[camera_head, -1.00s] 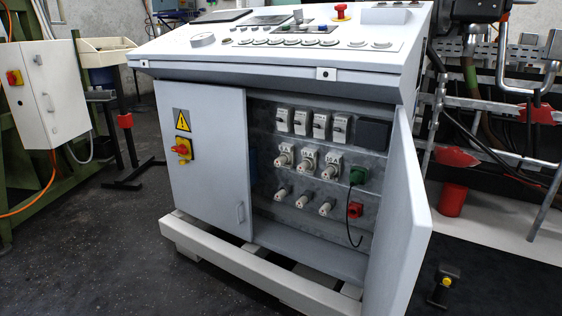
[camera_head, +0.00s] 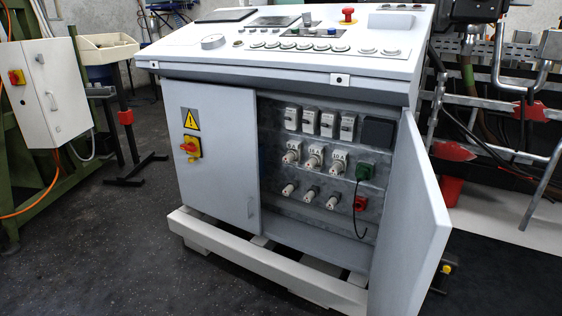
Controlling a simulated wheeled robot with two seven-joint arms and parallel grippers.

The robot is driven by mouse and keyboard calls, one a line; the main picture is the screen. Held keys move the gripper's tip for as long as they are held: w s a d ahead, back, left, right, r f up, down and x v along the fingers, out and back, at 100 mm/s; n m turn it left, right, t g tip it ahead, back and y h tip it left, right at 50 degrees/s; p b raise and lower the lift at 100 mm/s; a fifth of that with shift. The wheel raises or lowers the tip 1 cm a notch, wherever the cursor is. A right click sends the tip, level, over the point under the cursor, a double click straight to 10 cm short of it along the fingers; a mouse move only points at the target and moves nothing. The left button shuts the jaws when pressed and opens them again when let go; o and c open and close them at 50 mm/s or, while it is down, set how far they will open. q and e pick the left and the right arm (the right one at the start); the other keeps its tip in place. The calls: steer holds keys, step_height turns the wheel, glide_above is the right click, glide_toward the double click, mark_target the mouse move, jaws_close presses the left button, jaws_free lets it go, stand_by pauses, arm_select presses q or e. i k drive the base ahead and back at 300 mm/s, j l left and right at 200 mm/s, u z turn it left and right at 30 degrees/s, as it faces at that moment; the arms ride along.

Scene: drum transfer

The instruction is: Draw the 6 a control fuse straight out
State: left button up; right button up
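The control cabinet (camera_head: 219,150) stands in the middle with its right door (camera_head: 415,225) swung open and its left door shut. Inside, a middle row holds three white fuse holders with ampere labels: a left one (camera_head: 291,152), a middle one (camera_head: 313,157) and a right one (camera_head: 338,162). The labels are small; the right one seems to read 10 A, and I cannot surely tell which reads 6 A. Below them sit three more white plug-like pieces, a left one (camera_head: 288,189), a middle one (camera_head: 309,195) and a right one (camera_head: 333,201). Neither of my grippers is in view.
Breakers (camera_head: 327,124) line the top row beside a dark block (camera_head: 378,132). A green connector (camera_head: 365,172) and a red socket (camera_head: 360,203) with a hanging black cable are at the right. The open door bounds the right side; floor (camera_head: 110,245) is clear at front left.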

mark_target(289, 157)
steer(key=j+z, duration=0.25)
steer(key=j, duration=1.25)
steer(key=i+j+z, duration=0.15)
steer(key=i+j, duration=0.15)
steer(key=i, duration=0.25)
steer(key=i+j+z, duration=0.15)
steer(key=i+j, duration=0.2)
steer(key=i, duration=0.6)
